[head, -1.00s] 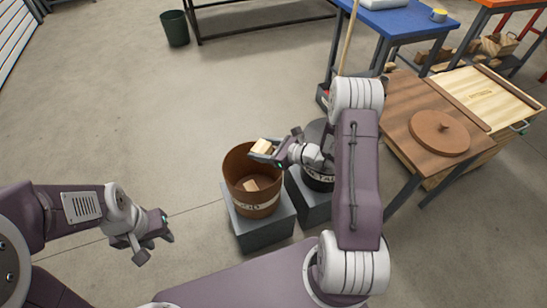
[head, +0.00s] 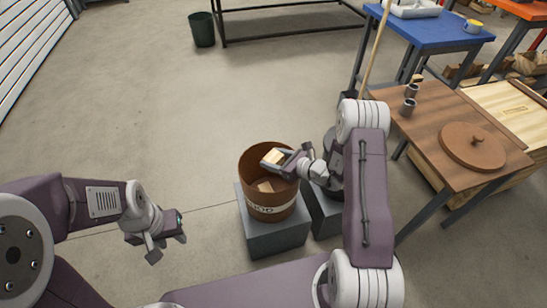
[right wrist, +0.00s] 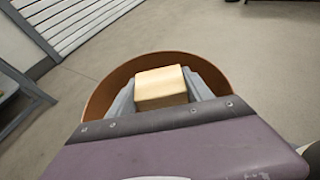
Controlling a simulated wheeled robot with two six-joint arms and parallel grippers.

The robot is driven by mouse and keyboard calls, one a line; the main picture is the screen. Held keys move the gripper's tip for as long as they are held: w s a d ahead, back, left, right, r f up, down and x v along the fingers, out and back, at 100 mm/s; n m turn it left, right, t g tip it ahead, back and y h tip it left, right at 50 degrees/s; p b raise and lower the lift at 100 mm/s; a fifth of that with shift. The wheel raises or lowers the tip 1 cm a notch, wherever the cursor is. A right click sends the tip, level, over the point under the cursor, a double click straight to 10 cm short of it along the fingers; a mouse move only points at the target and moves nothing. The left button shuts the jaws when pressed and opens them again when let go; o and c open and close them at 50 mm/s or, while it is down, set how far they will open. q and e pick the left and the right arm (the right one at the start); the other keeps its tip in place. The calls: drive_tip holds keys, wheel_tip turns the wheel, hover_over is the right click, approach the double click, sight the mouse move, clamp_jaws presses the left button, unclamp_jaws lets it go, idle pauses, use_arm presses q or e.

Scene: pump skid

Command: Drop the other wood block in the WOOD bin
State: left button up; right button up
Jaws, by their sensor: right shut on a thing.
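The brown WOOD bin (head: 272,206) stands on a grey pedestal, with part of its label showing. One wood block (head: 265,187) lies inside it. My right gripper (head: 277,160) is shut on the other wood block (head: 273,156), at the bin's mouth near its far rim. The right wrist view shows this held block (right wrist: 161,87) between the two fingers, with the brown bin rim (right wrist: 96,100) around and beyond it. My left gripper (head: 168,244) is empty, low at the left and away from the bin; its fingers look apart.
A dark bin (head: 337,165) stands right of the WOOD bin, partly hidden by my right arm. A wooden table (head: 440,125) with a round lid (head: 472,147) is at the right. The floor left of the bins is clear.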

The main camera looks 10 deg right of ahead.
drive_tip(key=o, duration=1.4)
drive_tip(key=shift+r, duration=0.1)
drive_tip(key=shift+o, duration=0.2)
drive_tip(key=p+v, duration=0.2)
drive_tip(key=v, duration=0.7)
drive_tip(key=shift+p, duration=0.4)
